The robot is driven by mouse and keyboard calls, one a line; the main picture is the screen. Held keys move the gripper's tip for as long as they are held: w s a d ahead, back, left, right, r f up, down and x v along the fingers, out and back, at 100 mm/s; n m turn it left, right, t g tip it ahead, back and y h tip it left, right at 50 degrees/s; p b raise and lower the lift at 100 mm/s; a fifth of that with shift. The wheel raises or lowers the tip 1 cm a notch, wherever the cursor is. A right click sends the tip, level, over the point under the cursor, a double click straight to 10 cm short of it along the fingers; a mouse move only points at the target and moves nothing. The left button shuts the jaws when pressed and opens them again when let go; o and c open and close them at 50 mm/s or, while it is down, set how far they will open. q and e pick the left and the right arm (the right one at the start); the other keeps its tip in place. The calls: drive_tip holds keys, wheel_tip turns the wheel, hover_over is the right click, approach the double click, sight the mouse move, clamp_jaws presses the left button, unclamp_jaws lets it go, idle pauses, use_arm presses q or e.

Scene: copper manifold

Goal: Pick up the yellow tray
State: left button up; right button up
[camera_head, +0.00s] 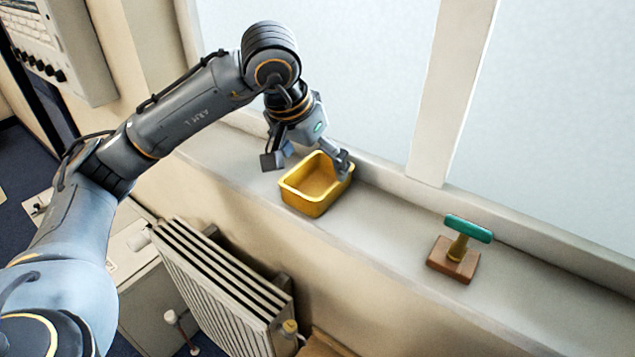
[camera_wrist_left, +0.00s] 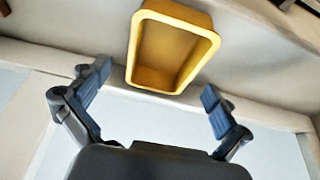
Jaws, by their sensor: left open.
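The yellow tray (camera_head: 316,197) is a small open box with rounded corners. It stands upright on the window sill in the head view and looks empty. It also shows in the left wrist view (camera_wrist_left: 134,50), at the top centre beyond the fingertips. My left gripper (camera_head: 307,162) is open at the tray's window side, with one finger left of the tray and the other close to its right back rim. In the left wrist view, the fingers of the left gripper (camera_wrist_left: 157,82) are spread wide with nothing between them. I cannot tell whether a finger touches the tray. My right gripper is not in view.
A stamp-like object with a green handle and brown base (camera_head: 453,258) stands on the sill (camera_head: 385,215) to the right, with clear sill between. The window frame (camera_head: 445,100) rises behind. A radiator (camera_head: 215,285) is below the sill.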

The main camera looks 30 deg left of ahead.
sight(321, 187)
use_arm(q)
drive_tip(key=x, duration=0.1)
drive_tip(key=p+x, duration=0.1)
drive_tip(key=x, duration=0.1)
drive_tip(key=p+x, duration=0.1)
drive_tip(key=shift+a+f, duration=0.25)
drive_tip(key=shift+f, duration=0.15)
drive_tip(key=shift+w+f, duration=0.2)
drive_tip(key=shift+f, duration=0.25)
drive_tip(key=shift+d, duration=0.1)
drive_tip(key=shift+c, duration=0.2)
drive_tip(key=c, duration=1.1)
